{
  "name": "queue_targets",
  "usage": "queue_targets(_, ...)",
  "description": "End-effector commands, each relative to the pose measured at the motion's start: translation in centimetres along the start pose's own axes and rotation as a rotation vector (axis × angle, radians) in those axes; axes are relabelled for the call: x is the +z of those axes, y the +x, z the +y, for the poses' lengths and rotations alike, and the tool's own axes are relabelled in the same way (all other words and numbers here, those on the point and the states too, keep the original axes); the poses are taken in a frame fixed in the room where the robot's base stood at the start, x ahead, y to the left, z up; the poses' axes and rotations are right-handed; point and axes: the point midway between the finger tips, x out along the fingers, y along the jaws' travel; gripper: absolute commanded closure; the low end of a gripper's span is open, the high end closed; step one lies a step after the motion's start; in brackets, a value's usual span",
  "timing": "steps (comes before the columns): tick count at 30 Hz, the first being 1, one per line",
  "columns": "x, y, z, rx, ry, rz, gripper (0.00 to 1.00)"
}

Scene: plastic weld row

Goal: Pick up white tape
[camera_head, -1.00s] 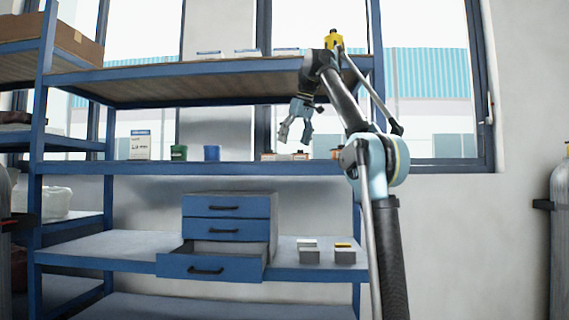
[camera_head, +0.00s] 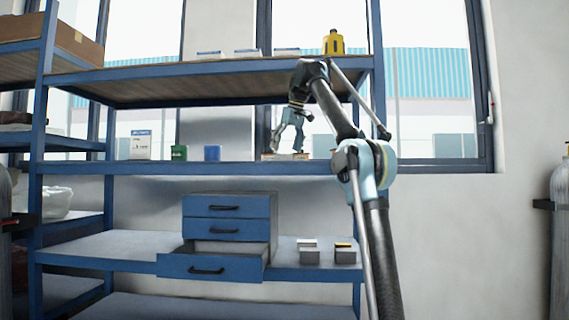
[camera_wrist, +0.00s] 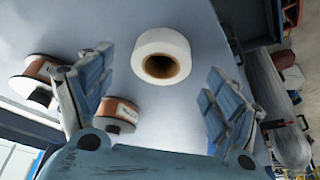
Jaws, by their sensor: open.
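The white tape (camera_wrist: 160,41) is a thick white roll with a brown core. In the wrist view it lies on a grey shelf surface (camera_wrist: 185,112), hole facing the camera, in the upper middle. My gripper (camera_wrist: 158,70) is open, with a blue finger on each side of the picture and the roll showing between and beyond them. Nothing is held. In the head view my gripper (camera_head: 286,147) hangs over the right part of the middle shelf (camera_head: 110,168); I cannot make out the white tape there.
Two brown-and-white spools, one at the far left (camera_wrist: 38,68) and one nearer (camera_wrist: 128,105), lie left of the tape. Blue (camera_head: 212,153) and green (camera_head: 179,153) items stand left on the shelf. The upper shelf (camera_head: 150,70) is overhead. A drawer below (camera_head: 225,268) is open.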

Motion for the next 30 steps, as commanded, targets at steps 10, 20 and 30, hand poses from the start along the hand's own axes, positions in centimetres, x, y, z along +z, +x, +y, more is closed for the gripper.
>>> queue_targets(10, 0.1, 2.6, 0.1, 0.001, 0.001, 0.0, 0.17)
queue_targets(20, 0.1, 2.7, 0.1, 0.001, 0.001, 0.0, 0.31)
queue_targets(30, 0.1, 2.7, 0.1, 0.001, 0.001, 0.0, 0.65)
